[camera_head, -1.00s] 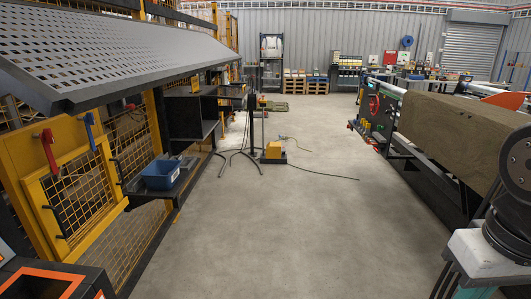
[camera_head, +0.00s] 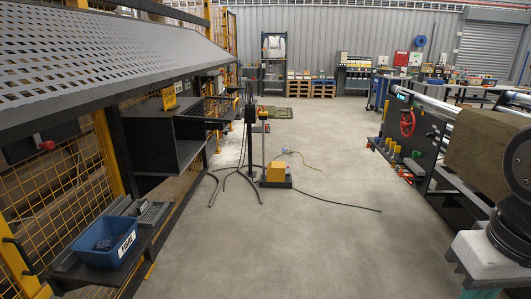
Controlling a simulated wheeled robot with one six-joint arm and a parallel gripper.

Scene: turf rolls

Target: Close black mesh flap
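The black mesh flap (camera_head: 120,60) is a long, dark perforated panel across the upper left of the head view. It slants, with its thick plain edge (camera_head: 150,80) lower and toward the aisle. It sits above a yellow-framed mesh fence and shelves, and looks raised like an awning. Its near end runs out of the picture, and its hinges cannot be made out. Part of my own arm (camera_head: 510,205) shows at the right edge. My gripper is outside the picture, and nothing of mine touches the flap in view.
A blue bin (camera_head: 103,240) sits on a low shelf at left, below a black open box shelf (camera_head: 160,140). A stand with a yellow block (camera_head: 276,173) and a cable are on the floor ahead. A machine with a large roll (camera_head: 480,150) lines the right.

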